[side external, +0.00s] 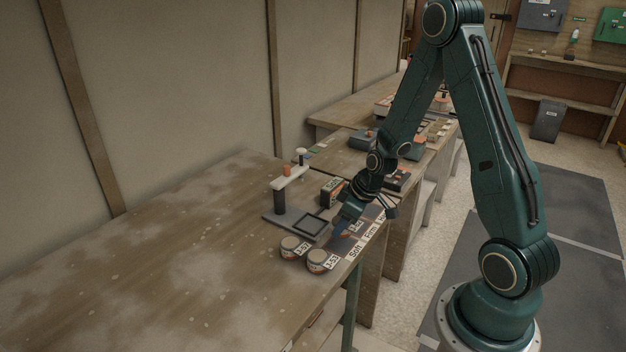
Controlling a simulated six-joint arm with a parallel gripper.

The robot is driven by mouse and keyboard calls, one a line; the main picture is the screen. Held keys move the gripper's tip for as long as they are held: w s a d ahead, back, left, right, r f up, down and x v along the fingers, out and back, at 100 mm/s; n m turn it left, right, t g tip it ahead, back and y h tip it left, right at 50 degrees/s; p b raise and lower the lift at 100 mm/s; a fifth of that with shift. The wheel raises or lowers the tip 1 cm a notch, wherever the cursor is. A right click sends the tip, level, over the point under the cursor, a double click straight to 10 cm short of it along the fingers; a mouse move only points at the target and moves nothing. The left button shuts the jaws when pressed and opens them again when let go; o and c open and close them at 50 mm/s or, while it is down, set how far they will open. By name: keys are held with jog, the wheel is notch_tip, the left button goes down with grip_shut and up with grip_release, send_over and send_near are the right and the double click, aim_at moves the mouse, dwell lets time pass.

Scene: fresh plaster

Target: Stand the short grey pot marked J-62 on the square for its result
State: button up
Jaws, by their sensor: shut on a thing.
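My gripper (347,222) is low over the near right part of the bench and shut on a small pot. Only its pale label (356,226) shows clearly, too small to read; the gripper hides most of the pot. I cannot tell whether the pot touches the surface. White labels along the bench edge seem to read Soft (355,249), Firm (371,233) and Hard (382,217). The squares beside them are partly hidden by my gripper. Two other short pots with labels, a left one (291,246) and a right one (318,261), stand left of my gripper.
A test stand (279,200) with an upright post, pale arm and dark framed base stands behind the pots. A small dark box with a display (331,190) is beside it. The bench's left part (150,260) is clear. More instruments lie on the farther benches.

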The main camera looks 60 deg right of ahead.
jog(key=shift+f, duration=1.85)
jog(key=shift+f, duration=0.1)
jog(key=o, duration=1.1)
jog(key=shift+v, duration=6.1)
jog(key=shift+w, duration=0.1)
